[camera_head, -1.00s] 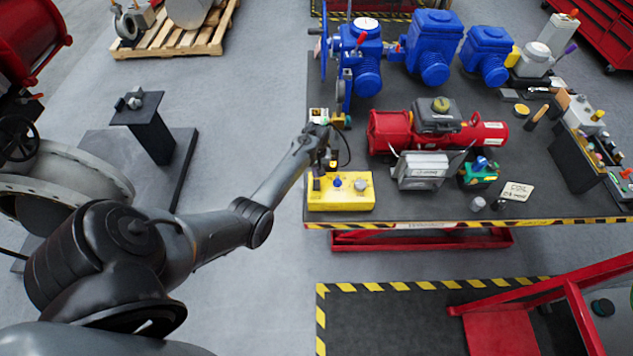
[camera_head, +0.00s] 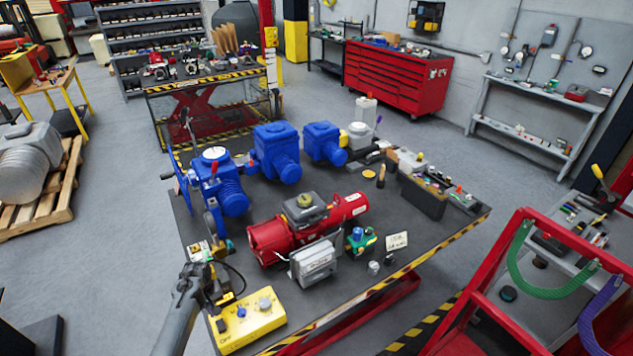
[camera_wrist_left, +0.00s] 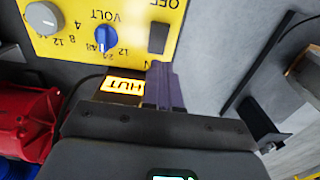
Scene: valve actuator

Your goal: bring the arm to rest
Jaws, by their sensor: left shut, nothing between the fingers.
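My left arm comes in at the bottom left of the head view. Its gripper (camera_head: 219,299) is low at the left end of the workbench, beside and partly over the yellow control box (camera_head: 262,319). In the left wrist view the fingers (camera_wrist_left: 163,84) are together and empty, pointing towards the yellow box (camera_wrist_left: 75,48). That box has a blue VOLT knob (camera_wrist_left: 106,39), a grey knob (camera_wrist_left: 44,18) and a dark switch (camera_wrist_left: 157,38). A lit label ending in "HUT" (camera_wrist_left: 123,86) shows beside the fingers. I cannot tell whether they touch anything. My right gripper is not in view.
On the bench (camera_head: 408,247), a red actuator (camera_head: 268,240) lies behind the box, with a grey unit (camera_head: 313,262) beside it. Several blue actuators (camera_head: 277,155) stand at the back. A red frame (camera_head: 498,285) stands at the right.

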